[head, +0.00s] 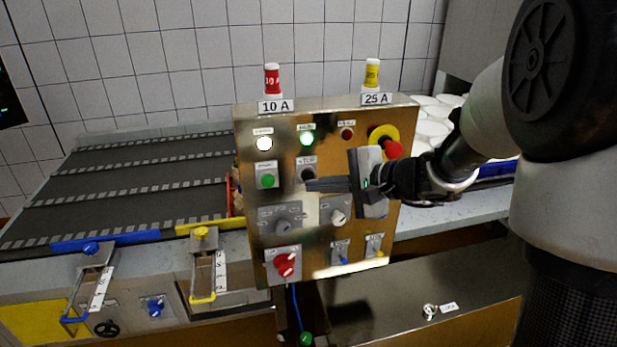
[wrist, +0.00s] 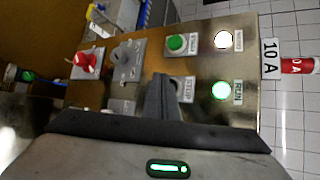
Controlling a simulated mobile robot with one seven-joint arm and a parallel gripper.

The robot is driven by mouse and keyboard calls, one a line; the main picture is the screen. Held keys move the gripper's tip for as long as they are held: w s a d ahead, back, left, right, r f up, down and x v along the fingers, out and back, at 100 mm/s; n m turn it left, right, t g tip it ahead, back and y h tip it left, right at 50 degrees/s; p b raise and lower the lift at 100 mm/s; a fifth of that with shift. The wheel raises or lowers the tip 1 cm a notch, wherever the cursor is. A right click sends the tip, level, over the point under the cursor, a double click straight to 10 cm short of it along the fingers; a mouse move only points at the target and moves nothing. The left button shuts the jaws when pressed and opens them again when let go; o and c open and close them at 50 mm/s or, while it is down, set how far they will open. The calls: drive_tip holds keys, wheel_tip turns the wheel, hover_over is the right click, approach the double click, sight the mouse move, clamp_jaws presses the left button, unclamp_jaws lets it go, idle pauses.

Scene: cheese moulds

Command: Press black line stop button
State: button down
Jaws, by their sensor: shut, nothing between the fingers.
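The black stop button (head: 307,173) sits on the metal control panel (head: 325,125), under the STOP label and right of the green start button (head: 267,181). My gripper (head: 311,185) is shut and empty, and its fingertips point at the panel just at the lower edge of the stop button. I cannot tell whether they touch it. In the wrist view the shut fingers (wrist: 160,82) cover most of the black button, and the STOP plate (wrist: 187,92) shows beside them. The green start button (wrist: 176,43) also shows there.
A red rotary switch (head: 284,265) and grey knobs are below. White and green lamps (head: 307,139) glow. A conveyor (head: 130,175) lies left; white moulds (head: 432,122) stand behind right.

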drive_tip(key=shift+w, duration=0.1)
idle(0.4)
drive_tip(key=shift+w+a+b, duration=0.15)
drive_tip(key=shift+w+b, duration=0.15)
drive_tip(key=shift+b, duration=0.05)
drive_tip(key=shift+w+a, duration=0.1)
drive_tip(key=shift+w, duration=0.4)
idle(0.6)
drive_tip(key=shift+b, duration=0.3)
drive_tip(key=shift+s+d+b, duration=0.25)
drive_tip(key=shift+s+b, duration=0.15)
drive_tip(key=shift+s, duration=0.5)
